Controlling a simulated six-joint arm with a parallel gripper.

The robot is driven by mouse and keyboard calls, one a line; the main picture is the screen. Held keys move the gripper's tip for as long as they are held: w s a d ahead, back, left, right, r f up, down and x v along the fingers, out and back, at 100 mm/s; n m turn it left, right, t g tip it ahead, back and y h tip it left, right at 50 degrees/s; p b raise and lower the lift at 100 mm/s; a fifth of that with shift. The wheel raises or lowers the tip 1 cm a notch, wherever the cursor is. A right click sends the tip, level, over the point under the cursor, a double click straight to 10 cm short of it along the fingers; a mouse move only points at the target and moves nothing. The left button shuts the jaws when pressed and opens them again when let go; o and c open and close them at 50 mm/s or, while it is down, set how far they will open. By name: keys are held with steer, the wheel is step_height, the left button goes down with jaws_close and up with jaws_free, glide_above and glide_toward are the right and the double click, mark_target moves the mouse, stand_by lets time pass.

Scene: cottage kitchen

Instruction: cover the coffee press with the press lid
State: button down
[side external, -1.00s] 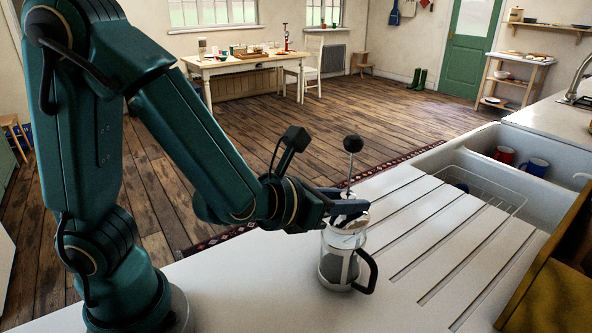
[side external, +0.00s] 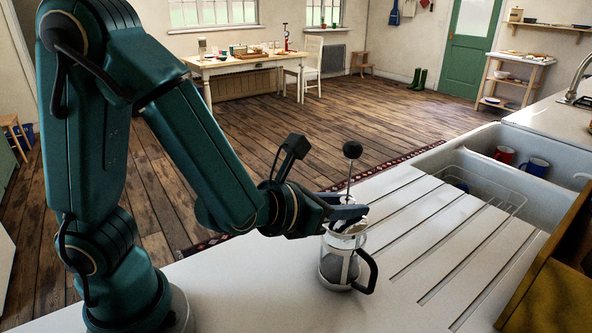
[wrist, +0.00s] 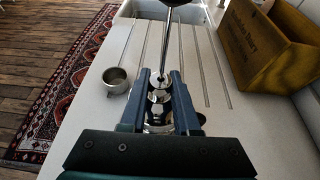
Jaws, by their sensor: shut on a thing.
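The coffee press (side external: 342,268), a glass beaker with a black handle, stands upright on the white draining board. The press lid has a black knob (side external: 352,150) on a thin upright metal rod; its rod (wrist: 166,45) also shows in the wrist view. My gripper (side external: 350,213) is shut on the press lid, directly over the mouth of the press. In the wrist view my gripper (wrist: 160,88) has its fingers on either side of the shiny metal part below the rod. The fingers partly hide the rim, so I cannot tell whether the lid is fully seated.
A small metal cup (wrist: 116,80) stands on the counter left of my gripper in the wrist view. A wooden crate (wrist: 262,45) is at the right. The sink (side external: 470,165) with a wire rack and mugs lies beyond the grooved draining board (side external: 440,235), which is clear right of the press.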

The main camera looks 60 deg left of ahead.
steer(key=shift+f, duration=0.1)
steer(key=c, duration=0.9)
jaws_free()
